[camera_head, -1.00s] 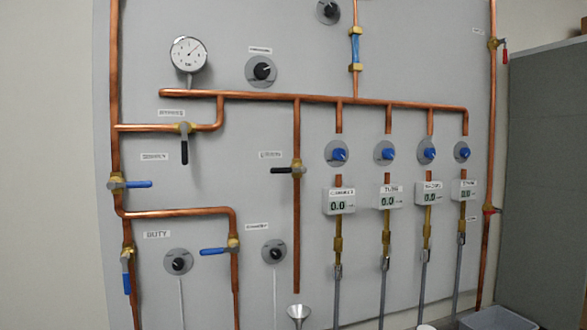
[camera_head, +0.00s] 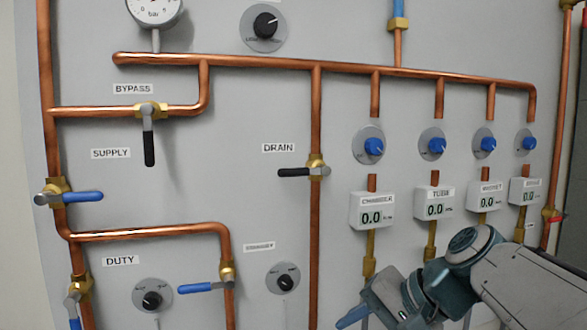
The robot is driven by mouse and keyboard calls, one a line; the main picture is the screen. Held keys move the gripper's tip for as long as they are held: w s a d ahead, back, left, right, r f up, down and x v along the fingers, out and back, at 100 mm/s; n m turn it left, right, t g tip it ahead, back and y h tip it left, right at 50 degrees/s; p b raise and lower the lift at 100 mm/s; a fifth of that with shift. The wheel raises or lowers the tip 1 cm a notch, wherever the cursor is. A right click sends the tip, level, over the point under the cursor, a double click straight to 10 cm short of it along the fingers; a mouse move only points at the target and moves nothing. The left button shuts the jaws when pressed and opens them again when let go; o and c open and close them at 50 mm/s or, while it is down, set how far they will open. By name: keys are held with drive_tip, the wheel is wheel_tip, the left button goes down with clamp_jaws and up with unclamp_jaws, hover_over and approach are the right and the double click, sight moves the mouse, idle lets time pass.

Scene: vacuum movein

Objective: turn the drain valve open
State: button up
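The drain valve (camera_head: 317,167) is a brass body on a vertical copper pipe, next to a label reading DRAIN (camera_head: 278,148). Its black lever (camera_head: 295,172) points left, horizontal, across the pipe. My arm reaches in at the lower right of the picture. My gripper (camera_head: 352,318) is only partly in view at the bottom edge, below and to the right of the valve and apart from it. Its fingertips are not clearly visible, so its opening cannot be told.
A bypass valve (camera_head: 148,112) with a black lever hanging down is at the upper left. Blue-levered valves stand at SUPPLY (camera_head: 70,197) and near DUTY (camera_head: 208,287). Meters (camera_head: 371,210) and blue knobs (camera_head: 369,146) line the right. The panel around the drain lever is clear.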

drive_tip(key=w+r+m+t+y, duration=0.1)
drive_tip(key=w+r+t+y, duration=0.15)
drive_tip(key=r, duration=0.95)
drive_tip(key=y+p, duration=0.1)
drive_tip(key=y, duration=0.4)
approach(301, 172)
drive_tip(key=shift+h, duration=0.25)
drive_tip(key=p+x, duration=0.1)
drive_tip(key=x, duration=0.4)
drive_tip(key=p+x, duration=0.1)
drive_tip(key=x, duration=0.5)
drive_tip(key=shift+a+r, duration=0.1)
drive_tip(key=shift+r, duration=0.1)
clamp_jaws()
